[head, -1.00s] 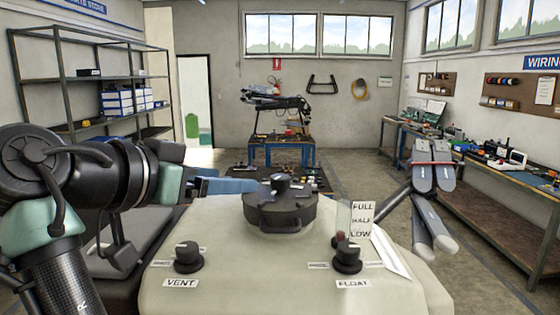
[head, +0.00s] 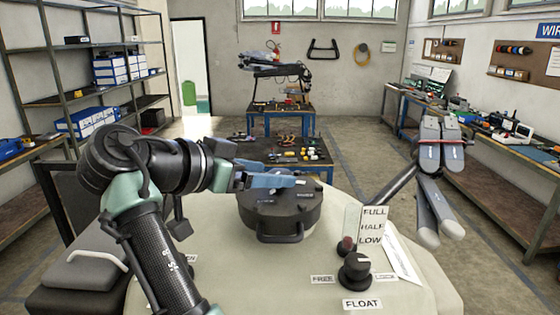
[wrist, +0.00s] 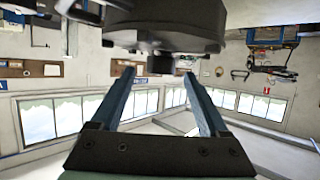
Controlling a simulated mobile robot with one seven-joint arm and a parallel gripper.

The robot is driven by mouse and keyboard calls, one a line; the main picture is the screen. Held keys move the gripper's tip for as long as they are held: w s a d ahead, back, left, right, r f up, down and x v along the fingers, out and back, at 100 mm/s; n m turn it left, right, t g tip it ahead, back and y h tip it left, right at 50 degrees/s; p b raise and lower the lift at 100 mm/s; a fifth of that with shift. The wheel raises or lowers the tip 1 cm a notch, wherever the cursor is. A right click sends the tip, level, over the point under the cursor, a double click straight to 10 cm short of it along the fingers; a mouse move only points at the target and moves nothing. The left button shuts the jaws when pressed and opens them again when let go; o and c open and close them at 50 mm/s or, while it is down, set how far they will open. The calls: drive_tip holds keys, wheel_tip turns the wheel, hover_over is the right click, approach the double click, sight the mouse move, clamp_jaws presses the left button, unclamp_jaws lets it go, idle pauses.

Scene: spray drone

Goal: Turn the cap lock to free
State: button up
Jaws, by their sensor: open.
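The dark round cap (head: 280,215) sits on top of the pale tank (head: 235,265), with a handle at its front and small labels on its top face. My gripper (head: 283,181) reaches over the cap from the left, its blue fingers level and apart. In the head view the fingers hide the knob on top of the cap. In the wrist view the cap (wrist: 145,25) is at the top, upside down. A dark block, seemingly the cap's knob (wrist: 160,64), shows between the fingertips (wrist: 160,78). I cannot tell whether the fingers touch it.
A dark knob (head: 355,271) marked FLOAT stands at the tank's front right, with a FREE label (head: 322,279) at its left. A level gauge marked FULL, HALF, LOW (head: 373,226) stands behind it. Folded grey drone arms (head: 440,180) are at the right. My arm hides the tank's left front.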

sight(280, 172)
drive_tip(key=shift+p+x, duration=0.6)
drive_tip(key=shift+x, duration=1.3)
clamp_jaws()
